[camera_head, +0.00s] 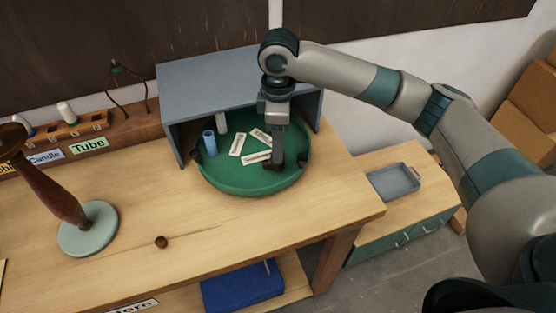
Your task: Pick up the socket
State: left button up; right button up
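My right gripper (275,163) points down into the grey open-front box, with its tips low over the green round tray (240,187). A small dark piece shows at its fingertips; I cannot tell whether it is the socket or part of the gripper, nor whether the fingers are shut. Another dark brown piece (303,157) sits at the tray's right edge, and one more at its left edge; both are too small to name. A blue cylinder (210,143), a white cylinder (222,123) and several white labels (237,145) are on the tray. My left gripper is out of view.
The grey box (210,80) has a roof and side walls around the tray's back. A wooden lamp stem on a pale round base (88,230) stands tilted at left. A small brass knob (161,242) lies on the table front. A grey tray (394,182) sits on the right cabinet.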

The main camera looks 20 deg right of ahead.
jog(key=shift+s+f+p, duration=0.1)
jog(key=shift+f+p, duration=0.5)
jog(key=shift+f, duration=0.1)
notch_tip(320, 180, down, 3)
jog(key=shift+f+p, duration=0.1)
jog(key=shift+p, duration=0.5)
jog(key=shift+f, duration=0.3)
jog(key=shift+c, duration=0.3)
jog(key=shift+a, duration=0.1)
jog(key=c, duration=1.1)
